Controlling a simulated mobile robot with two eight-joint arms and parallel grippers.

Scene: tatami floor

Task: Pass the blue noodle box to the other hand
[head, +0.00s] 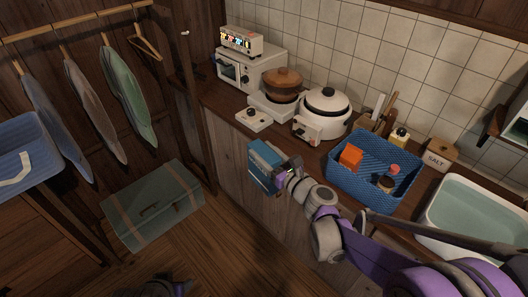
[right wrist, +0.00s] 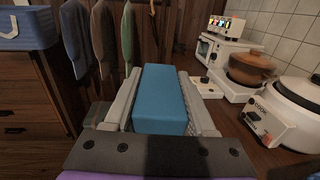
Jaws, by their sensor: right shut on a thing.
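The blue noodle box (head: 262,161) is a tall blue block in the middle of the head view, held in the air in front of the counter edge. My right gripper (head: 275,172) is shut on it. In the right wrist view the blue noodle box (right wrist: 160,97) lies lengthwise between the two grey fingers of the right gripper (right wrist: 160,85). A dark and purple part of mine shows at the bottom edge of the head view, probably the left gripper; its fingers cannot be made out.
The counter holds a toaster oven (head: 252,70), a brown pot (head: 283,83), a rice cooker (head: 323,110), a blue basket (head: 345,183) and a sink (head: 432,215). A green trunk (head: 150,215) stands on the floor. A blue bin (head: 42,150) sits at far left. Floor space is open between trunk and counter.

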